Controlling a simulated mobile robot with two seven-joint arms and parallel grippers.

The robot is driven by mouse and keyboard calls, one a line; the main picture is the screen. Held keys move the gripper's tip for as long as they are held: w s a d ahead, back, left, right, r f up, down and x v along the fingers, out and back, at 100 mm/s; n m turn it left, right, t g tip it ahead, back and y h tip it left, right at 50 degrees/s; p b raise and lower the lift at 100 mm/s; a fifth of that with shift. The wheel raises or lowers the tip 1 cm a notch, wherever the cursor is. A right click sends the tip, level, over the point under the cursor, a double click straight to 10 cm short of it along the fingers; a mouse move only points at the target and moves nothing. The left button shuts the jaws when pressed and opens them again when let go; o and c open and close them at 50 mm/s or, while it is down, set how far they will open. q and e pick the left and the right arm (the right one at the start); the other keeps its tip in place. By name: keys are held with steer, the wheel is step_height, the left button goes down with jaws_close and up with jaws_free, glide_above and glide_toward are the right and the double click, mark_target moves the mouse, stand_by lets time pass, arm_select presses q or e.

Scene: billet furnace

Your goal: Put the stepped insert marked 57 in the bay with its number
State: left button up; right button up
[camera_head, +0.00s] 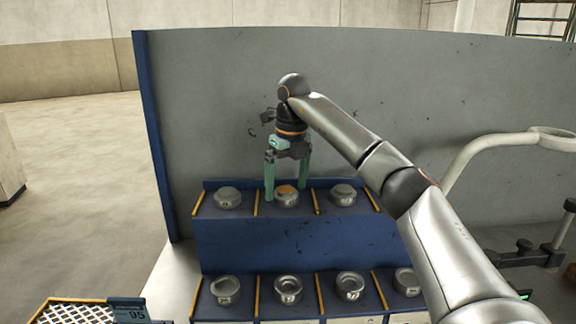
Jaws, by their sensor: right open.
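My right gripper (287,186) is open and points down over the middle bay of the upper shelf, its teal fingers on either side of a grey stepped insert (288,201) with an orange patch on top. Whether the fingers touch it I cannot tell. Two more stepped inserts stand in the bays beside it, one on the left (228,198) and one on the right (343,195). The marks on their fronts are too small to read, so I cannot tell which is 57. My left gripper is not in view.
Yellow dividers part the bays of the blue rack (285,243). Its lower row holds several hollow round parts, such as one at the left (225,289). A grey panel (225,110) stands behind.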

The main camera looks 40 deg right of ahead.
mark_target(290, 192)
step_height(290, 192, up, 11)
steer(key=s, duration=0.1)
steer(key=shift+s+r, duration=0.15)
steer(key=shift+s, duration=0.05)
